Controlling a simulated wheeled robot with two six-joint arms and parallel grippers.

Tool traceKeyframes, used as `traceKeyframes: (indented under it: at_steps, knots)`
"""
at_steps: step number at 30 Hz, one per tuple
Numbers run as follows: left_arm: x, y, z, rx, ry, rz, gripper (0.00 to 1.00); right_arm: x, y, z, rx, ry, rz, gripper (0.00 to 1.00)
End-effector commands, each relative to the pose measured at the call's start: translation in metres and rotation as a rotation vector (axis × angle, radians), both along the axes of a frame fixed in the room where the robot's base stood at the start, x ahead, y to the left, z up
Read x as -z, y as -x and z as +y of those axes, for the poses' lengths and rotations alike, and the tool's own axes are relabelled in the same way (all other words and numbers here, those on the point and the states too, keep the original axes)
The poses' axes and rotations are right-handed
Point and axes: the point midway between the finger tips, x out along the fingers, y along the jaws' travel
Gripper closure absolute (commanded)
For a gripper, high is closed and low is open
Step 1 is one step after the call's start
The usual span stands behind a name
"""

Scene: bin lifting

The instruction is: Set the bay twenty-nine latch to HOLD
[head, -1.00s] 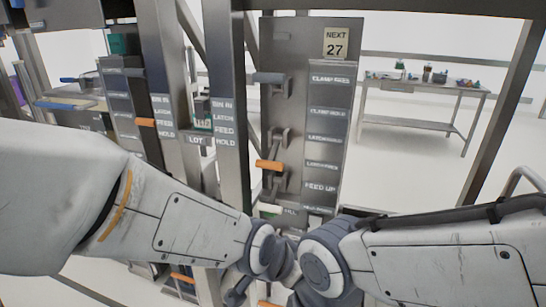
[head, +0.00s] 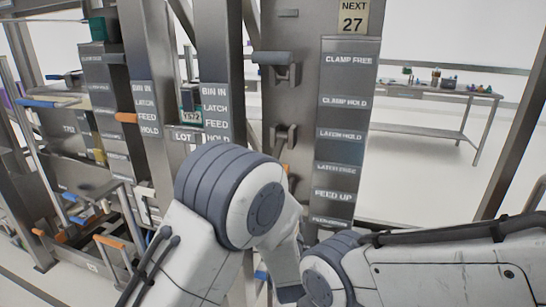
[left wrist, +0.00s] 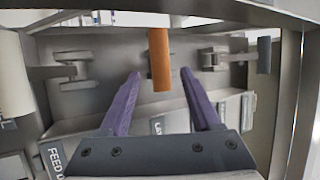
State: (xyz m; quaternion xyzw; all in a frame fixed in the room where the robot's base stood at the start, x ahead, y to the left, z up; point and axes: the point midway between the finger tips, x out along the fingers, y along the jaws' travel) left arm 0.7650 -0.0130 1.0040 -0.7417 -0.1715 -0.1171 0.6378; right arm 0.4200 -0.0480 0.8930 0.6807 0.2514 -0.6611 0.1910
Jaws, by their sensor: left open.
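A grey panel (head: 352,75) carries labels from CLAMP FREE down to FEED UP. The latch lever's orange handle (left wrist: 160,58) shows in the left wrist view; in the head view my left arm covers nearly all of it. My left gripper (left wrist: 160,74) is open, its purple fingers on either side of the orange handle in the picture; I cannot tell whether they touch it. A grey clamp handle (head: 272,58) sits higher on the panel and shows at right in the left wrist view (left wrist: 264,55). No bay number 29 is readable. My right gripper is out of view.
A sign (head: 353,17) above the labels reads NEXT 27. A pale handle (left wrist: 14,75) stands left of my fingers. At left, another post has an orange handle (head: 127,118) and labels BIN IN, LATCH, FEED, HOLD. A workbench (head: 440,92) stands behind, right.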

Motion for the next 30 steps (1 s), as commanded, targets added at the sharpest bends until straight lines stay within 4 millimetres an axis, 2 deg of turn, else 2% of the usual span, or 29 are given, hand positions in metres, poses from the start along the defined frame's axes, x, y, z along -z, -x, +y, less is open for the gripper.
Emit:
traceKeyframes:
  at_steps: [9, 13, 18, 27, 29, 30]
  knots:
    - [-0.025, -0.054, 0.008, -0.002, 0.003, 0.0, 0.35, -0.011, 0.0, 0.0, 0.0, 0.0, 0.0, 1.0]
    - [-0.032, -0.072, 0.01, -0.002, 0.004, 0.0, 0.35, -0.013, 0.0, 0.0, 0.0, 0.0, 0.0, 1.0]
    - [-0.036, -0.083, 0.012, -0.001, 0.003, 0.002, 0.35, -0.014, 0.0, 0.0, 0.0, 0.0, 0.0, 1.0]
    - [-0.037, -0.085, 0.011, 0.0, 0.002, 0.002, 0.35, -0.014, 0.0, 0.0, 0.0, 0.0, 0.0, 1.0]
    - [-0.037, -0.085, 0.011, 0.0, 0.002, 0.002, 0.58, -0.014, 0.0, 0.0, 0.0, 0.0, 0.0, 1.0]
    - [-0.037, -0.085, 0.011, 0.0, 0.002, 0.002, 0.74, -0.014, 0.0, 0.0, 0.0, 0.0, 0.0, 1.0]
